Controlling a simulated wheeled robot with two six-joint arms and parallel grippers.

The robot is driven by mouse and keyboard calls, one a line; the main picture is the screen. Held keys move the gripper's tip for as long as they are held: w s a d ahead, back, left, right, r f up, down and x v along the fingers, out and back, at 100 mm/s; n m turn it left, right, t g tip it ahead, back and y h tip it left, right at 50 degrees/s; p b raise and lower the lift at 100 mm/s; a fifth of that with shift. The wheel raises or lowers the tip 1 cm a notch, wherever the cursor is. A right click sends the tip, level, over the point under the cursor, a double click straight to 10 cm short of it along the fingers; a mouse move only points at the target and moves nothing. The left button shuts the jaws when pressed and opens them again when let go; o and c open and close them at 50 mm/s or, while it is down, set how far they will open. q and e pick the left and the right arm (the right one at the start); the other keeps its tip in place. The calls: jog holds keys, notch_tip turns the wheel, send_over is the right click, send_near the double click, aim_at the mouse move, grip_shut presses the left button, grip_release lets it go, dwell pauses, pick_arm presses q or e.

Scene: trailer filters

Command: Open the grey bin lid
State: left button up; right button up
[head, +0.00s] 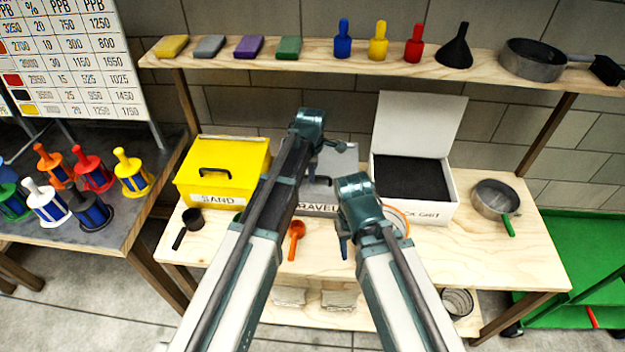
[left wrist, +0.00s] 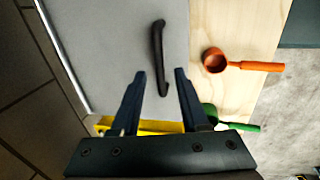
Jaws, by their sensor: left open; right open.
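The grey bin (head: 318,209), labelled GRAVEL, stands mid-bench between the yellow and white bins, partly hidden by my arms. Its grey lid (left wrist: 110,45) is shut and fills much of the left wrist view. A black bar handle (left wrist: 157,50) is on the lid. My left gripper (left wrist: 160,72) is open, its fingers on either side of the handle's near end in that view; I cannot tell whether they touch it. In the head view my left gripper (head: 330,150) is over the bin. My right gripper (head: 343,246) is open, pointing down in front of the bin.
The yellow SAND bin (head: 222,175) is shut on the left. The white bin (head: 408,205) on the right has its lid raised. An orange scoop (head: 296,232) and a black scoop (head: 192,219) lie in front; a pan (head: 493,199) is right. A shelf (head: 330,63) runs above.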

pick_arm(q)
jog(key=shift+w+f, duration=0.1)
jog(key=shift+f, duration=0.4)
jog(key=shift+c, duration=0.3)
grip_shut()
dwell(0.8)
